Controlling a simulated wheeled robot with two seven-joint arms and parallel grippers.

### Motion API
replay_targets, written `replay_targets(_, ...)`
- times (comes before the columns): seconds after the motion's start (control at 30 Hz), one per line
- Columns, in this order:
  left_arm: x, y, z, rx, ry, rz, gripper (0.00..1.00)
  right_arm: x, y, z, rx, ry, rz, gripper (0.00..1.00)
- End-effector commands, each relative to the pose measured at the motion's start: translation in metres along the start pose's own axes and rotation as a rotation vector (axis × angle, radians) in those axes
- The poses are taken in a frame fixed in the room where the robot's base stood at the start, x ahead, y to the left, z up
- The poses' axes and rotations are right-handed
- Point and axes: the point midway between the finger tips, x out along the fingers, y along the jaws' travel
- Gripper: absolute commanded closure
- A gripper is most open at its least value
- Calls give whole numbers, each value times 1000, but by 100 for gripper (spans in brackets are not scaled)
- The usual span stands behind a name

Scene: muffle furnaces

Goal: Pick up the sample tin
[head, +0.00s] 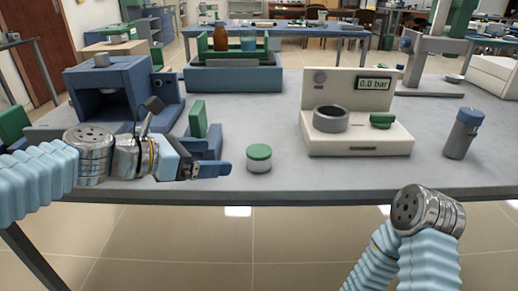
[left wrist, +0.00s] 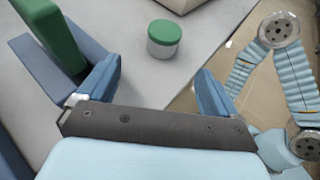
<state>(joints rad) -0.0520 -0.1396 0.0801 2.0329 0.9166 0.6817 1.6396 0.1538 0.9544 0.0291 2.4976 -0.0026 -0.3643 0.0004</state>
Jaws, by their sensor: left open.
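The sample tin (head: 259,158), a small white round tin with a green lid, stands upright on the grey bench near its front edge. It also shows in the left wrist view (left wrist: 164,39), beyond the fingertips and roughly between their lines. My left gripper (head: 218,156) is just left of the tin, with its blue fingers apart and nothing between them. In the left wrist view the open fingers (left wrist: 155,85) do not touch the tin. My right arm shows at the lower right of the head view, but its gripper does not.
A green block (head: 198,119) stands close behind my left gripper. A blue furnace-like box (head: 123,95) is at the left. A cream device reading 0.0 bar (head: 357,133) stands right of the tin, and a grey blue-capped cylinder (head: 462,135) farther right. Bench around the tin is clear.

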Motion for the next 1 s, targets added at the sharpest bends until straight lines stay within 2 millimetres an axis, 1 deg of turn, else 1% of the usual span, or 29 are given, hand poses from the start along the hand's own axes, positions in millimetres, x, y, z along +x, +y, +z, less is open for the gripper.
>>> replay_targets(0.07,11,-1,0,-2,0,-5,7,2,1,0,0,-1,0,57)
replay_targets(0.2,42,-1,-1,-2,1,-6,7,4,2,0,1,-1,0,57)
replay_targets(0.33,67,-2,0,-1,1,-5,7,6,3,0,1,0,1,57)
replay_targets(0.4,76,-1,0,-1,0,-4,7,7,3,0,1,0,1,57)
replay_targets(0.57,88,-2,2,-1,0,-3,7,7,3,0,1,0,1,57)
replay_targets(0.73,113,-7,9,-1,1,-4,7,5,2,0,1,0,1,57)
replay_targets(0.83,128,-7,8,0,1,-3,7,7,3,0,1,0,1,57)
replay_targets(0.9,133,-7,8,0,0,-3,7,7,3,0,1,0,1,57)
replay_targets(1.0,136,-7,9,0,0,-1,7,7,3,0,1,0,1,57)
